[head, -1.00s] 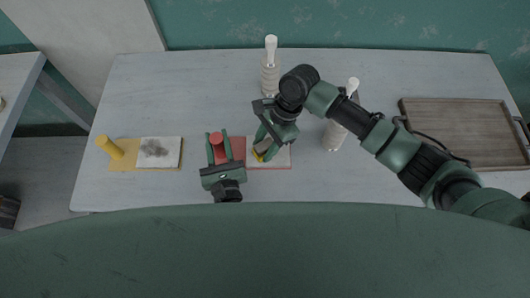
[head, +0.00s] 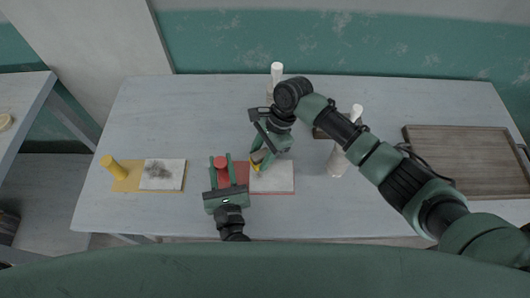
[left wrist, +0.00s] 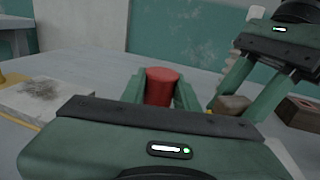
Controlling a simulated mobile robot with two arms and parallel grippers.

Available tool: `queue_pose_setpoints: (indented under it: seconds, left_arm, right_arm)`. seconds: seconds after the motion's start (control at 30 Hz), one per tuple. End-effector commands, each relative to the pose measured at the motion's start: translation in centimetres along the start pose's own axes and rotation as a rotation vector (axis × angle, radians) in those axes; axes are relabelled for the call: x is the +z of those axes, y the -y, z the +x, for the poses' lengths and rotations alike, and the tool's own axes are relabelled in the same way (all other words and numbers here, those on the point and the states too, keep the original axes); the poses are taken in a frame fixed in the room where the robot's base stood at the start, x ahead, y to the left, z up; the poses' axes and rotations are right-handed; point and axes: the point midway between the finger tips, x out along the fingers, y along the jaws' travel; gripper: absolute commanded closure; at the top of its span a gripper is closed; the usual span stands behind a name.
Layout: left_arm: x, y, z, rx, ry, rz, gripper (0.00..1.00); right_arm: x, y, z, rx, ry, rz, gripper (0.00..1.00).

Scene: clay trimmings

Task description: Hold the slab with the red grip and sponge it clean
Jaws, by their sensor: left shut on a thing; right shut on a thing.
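The red grip (head: 221,161) stands upright on the left part of a red board (head: 241,174). My left gripper (head: 220,170) is shut around it; the left wrist view shows the red grip (left wrist: 160,88) between the fingers. A pale slab (head: 274,179) lies on the board's right part, and its visible surface looks clean. My right gripper (head: 259,158) is shut on a sponge (head: 256,166), brownish with yellow, at the slab's upper left edge. The fingers partly hide the sponge and that corner. I cannot tell whether the sponge touches the slab.
A yellow board with a yellow grip (head: 115,169) and a dark-smudged slab (head: 164,175) lies to the left. White-topped bottles stand behind (head: 277,72) and to the right (head: 338,161). A brown block (head: 320,133) is partly behind my right arm. A wooden tray (head: 465,155) lies far right.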

Motion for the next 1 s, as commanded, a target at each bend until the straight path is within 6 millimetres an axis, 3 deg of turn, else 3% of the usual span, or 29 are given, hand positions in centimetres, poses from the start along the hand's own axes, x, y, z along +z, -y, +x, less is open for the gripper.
queue_pose_setpoints:
  seconds: [1.0]
  left_arm:
    - [0.0,-0.1,0.1,0.002,0.001,-0.001,1.0]
  right_arm:
    - [4.2,-8.0,1.6,0.001,-0.001,0.0,0.98]
